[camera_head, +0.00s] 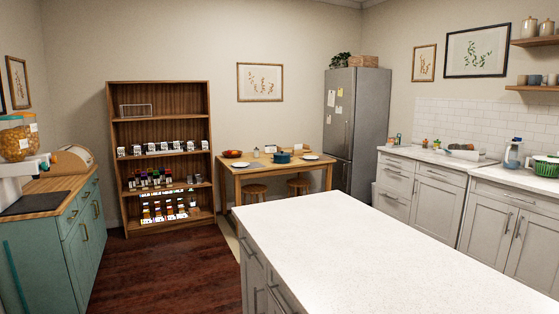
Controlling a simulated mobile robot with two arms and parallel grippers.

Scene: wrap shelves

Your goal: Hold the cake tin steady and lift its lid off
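I cannot make out a cake tin for certain in the head view. A dark blue lidded pot (282,157) stands on the wooden dining table (262,170) by the back wall, far from me, with its lid seemingly on. Neither my left nor my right gripper is in view.
A white island counter (380,250) fills the lower right, its top bare. A wooden shelf unit (160,88) with several rows of goods stands at the back left. A green cabinet (62,235) lines the left. The dark wood floor (150,270) between is clear.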

